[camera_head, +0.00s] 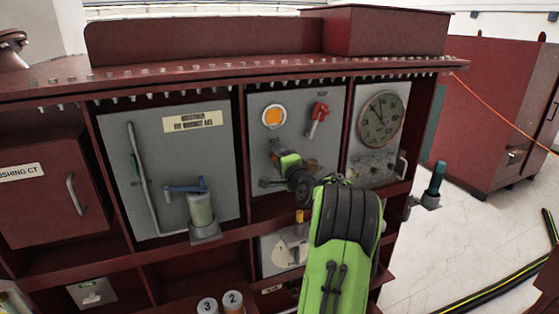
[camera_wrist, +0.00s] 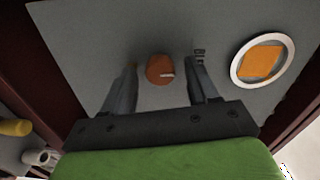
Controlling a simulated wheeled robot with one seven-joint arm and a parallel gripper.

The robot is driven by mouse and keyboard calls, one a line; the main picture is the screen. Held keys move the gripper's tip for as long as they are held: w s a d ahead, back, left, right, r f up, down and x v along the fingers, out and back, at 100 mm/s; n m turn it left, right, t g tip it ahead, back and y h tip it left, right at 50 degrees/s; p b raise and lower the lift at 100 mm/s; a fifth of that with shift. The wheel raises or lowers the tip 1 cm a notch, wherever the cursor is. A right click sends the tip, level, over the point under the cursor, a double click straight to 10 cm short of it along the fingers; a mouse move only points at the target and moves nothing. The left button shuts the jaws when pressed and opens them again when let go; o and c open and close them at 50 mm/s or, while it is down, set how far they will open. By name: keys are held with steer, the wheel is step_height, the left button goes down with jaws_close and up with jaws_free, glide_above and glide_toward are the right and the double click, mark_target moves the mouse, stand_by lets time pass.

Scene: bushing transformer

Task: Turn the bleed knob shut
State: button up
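An orange-brown round knob (camera_wrist: 155,70) with a small white pointer mark sits on a grey panel in the wrist view. It appears to be the bleed knob; no label for it is readable. My gripper (camera_wrist: 165,60) is open, with one finger on each side of the knob. Gaps show between the knob and both fingers in this view; I cannot tell how far the fingertips are from the panel. In the head view my gripper (camera_head: 268,168) is at the middle grey panel (camera_head: 256,138), and the knob is not clearly seen there.
A round orange window (camera_head: 272,117) and a red lever (camera_head: 317,118) sit above my gripper. A dial gauge (camera_head: 381,120) is to the right. A blue-handled valve (camera_head: 187,188) is on the left panel. A yellow cylinder (camera_head: 299,216) is below.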

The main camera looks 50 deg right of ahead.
steer(key=b+v, duration=0.3)
steer(key=v, duration=1.2)
steer(key=shift+s+b, duration=0.35)
steer(key=shift+a, duration=0.2)
